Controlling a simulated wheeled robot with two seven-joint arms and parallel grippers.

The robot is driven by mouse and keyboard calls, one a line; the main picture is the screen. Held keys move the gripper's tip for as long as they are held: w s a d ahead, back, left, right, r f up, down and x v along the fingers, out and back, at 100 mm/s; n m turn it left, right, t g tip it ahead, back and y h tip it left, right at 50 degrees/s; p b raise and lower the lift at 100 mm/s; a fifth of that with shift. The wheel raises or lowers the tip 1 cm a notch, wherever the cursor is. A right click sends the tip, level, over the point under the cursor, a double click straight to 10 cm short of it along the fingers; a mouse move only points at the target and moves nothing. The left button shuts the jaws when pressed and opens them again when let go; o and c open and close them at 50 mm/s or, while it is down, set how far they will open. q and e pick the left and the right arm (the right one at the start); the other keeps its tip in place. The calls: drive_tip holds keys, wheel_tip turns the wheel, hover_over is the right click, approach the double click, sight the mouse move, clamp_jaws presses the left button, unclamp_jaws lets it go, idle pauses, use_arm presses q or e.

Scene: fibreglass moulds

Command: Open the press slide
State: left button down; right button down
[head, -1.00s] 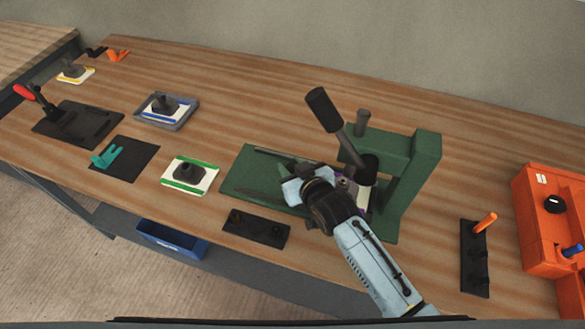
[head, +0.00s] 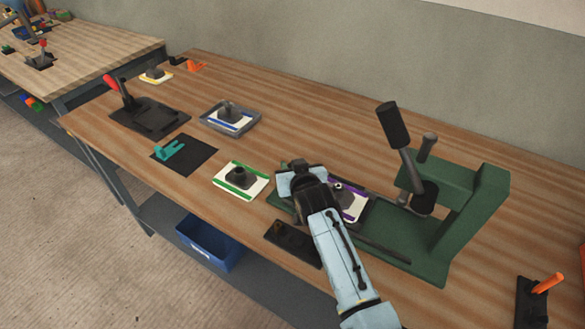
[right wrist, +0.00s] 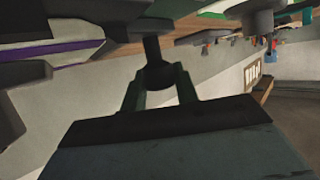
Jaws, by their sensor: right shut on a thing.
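The green press (head: 465,215) stands on the table at the right, with a dark lever (head: 393,125) rising from it. Its slide (head: 368,212) carries a white plate with purple edges (head: 352,203) and sits out to the left of the press head, along the green base. My right gripper (head: 299,172) is at the slide's left end and partly covers it. In the right wrist view my right gripper (right wrist: 158,85) is shut on a dark handle (right wrist: 152,50) that hangs between its fingers. My left gripper is not in view.
A green-edged white plate (head: 241,182) and a dark block (head: 293,242) lie close to my right gripper. A black pad with a teal piece (head: 185,153), a grey tray (head: 231,117) and a red-handled clamp (head: 150,119) are further left. An orange-handled holder (head: 531,302) is at the lower right.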

drive_tip(key=c, duration=1.3)
unclamp_jaws()
drive_tip(key=shift+o, duration=1.1)
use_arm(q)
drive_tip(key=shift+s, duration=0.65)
use_arm(e)
drive_tip(key=shift+s, duration=0.1)
use_arm(q)
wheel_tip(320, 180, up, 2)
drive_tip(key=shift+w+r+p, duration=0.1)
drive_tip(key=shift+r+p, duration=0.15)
drive_tip(key=shift+p, duration=1)
use_arm(e)
drive_tip(key=v, duration=1.3)
drive_tip(key=shift+s, duration=0.15)
